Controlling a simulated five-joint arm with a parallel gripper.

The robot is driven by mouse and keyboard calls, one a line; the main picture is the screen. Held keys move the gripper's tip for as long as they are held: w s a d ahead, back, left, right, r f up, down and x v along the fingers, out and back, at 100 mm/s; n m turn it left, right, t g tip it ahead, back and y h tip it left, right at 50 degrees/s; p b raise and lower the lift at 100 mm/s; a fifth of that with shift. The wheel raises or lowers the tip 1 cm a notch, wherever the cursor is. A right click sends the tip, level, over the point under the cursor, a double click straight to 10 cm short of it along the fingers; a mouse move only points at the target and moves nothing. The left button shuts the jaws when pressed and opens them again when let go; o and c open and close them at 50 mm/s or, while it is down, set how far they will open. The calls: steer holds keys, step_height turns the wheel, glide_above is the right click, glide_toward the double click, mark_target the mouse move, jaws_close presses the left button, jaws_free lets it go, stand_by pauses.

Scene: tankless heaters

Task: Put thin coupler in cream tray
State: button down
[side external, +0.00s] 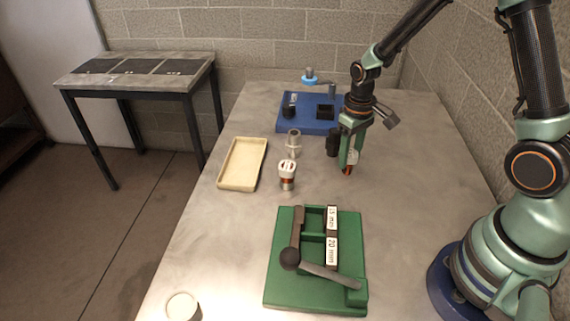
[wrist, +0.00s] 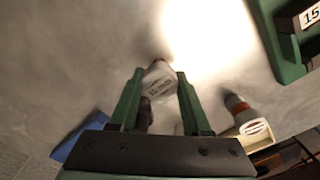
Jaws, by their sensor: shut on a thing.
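My gripper (side external: 350,162) is shut on a slim piece with a white label and a reddish end, which I take as the thin coupler (side external: 353,157). In the wrist view the coupler (wrist: 159,84) sits between the fingertips with its printed label facing the camera. It is low over the table; I cannot tell whether it touches. The cream tray (side external: 263,163) lies to the left of my gripper, and its visible floor is empty. A thicker white-topped coupler with a copper-coloured band (side external: 287,176) stands between the tray and my gripper.
A grey fitting (side external: 293,143) stands beside the tray, and a black cylinder (side external: 333,143) is close behind my gripper. A blue base (side external: 300,127) with parts is at the back. A green fixture (side external: 283,292) with a lever is in front. A white round thing (side external: 182,306) is front left.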

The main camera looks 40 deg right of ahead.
steer(key=shift+c, duration=1.8)
jaws_free()
steer(key=shift+f, duration=0.1)
step_height(320, 180, up, 11)
step_height(320, 180, up, 8)
steer(key=t, duration=0.3)
glide_above(350, 152)
steer(key=s+a, duration=0.3)
steer(key=s, duration=0.1)
steer(key=s+r, duration=0.1)
steer(key=s+a+t, duration=0.1)
steer(key=s+r+t, duration=0.1)
steer(key=s, duration=0.1)
steer(key=shift+a+r, duration=0.3)
steer(key=shift+a, duration=0.05)
steer(key=shift+o, duration=0.4)
steer(key=shift+s+a+r+t, duration=0.1)
steer(key=shift+s+a+t, duration=0.15)
steer(key=shift+s, duration=0.3)
